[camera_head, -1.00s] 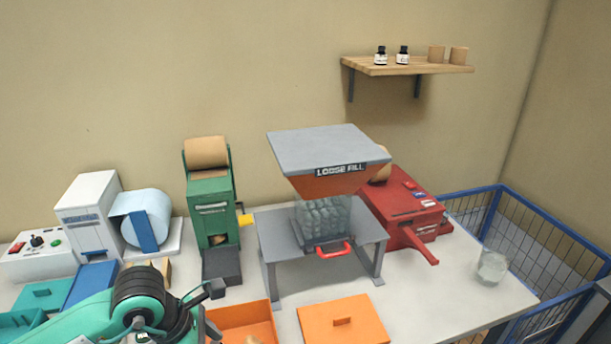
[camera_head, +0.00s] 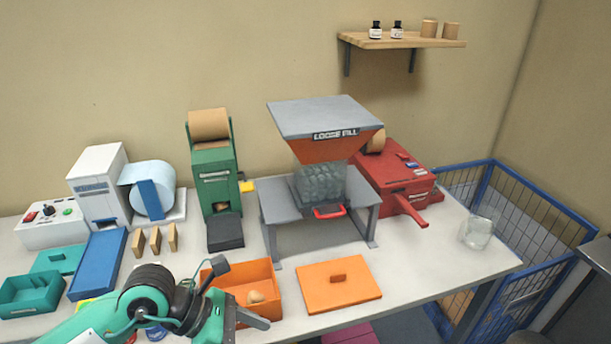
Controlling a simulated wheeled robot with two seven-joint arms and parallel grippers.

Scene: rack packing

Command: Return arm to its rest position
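My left arm, green with black joints, comes in from the lower left. Its gripper (camera_head: 241,293) is at the front of the table by the open orange box (camera_head: 227,274), overlapping the box's near left side in the picture. The two dark fingers are spread apart, with nothing seen between them. Whether they touch the box cannot be told. A small tan item (camera_head: 256,297) lies in the box. My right gripper is not in view.
An orange lid (camera_head: 339,286) lies right of the box. Behind stand the green paper dispenser (camera_head: 213,180), grey loose fill hopper (camera_head: 322,118) and red machine (camera_head: 394,180). Teal boxes (camera_head: 30,294) and a blue tray (camera_head: 98,264) are left. A glass (camera_head: 478,233) stands near the right edge.

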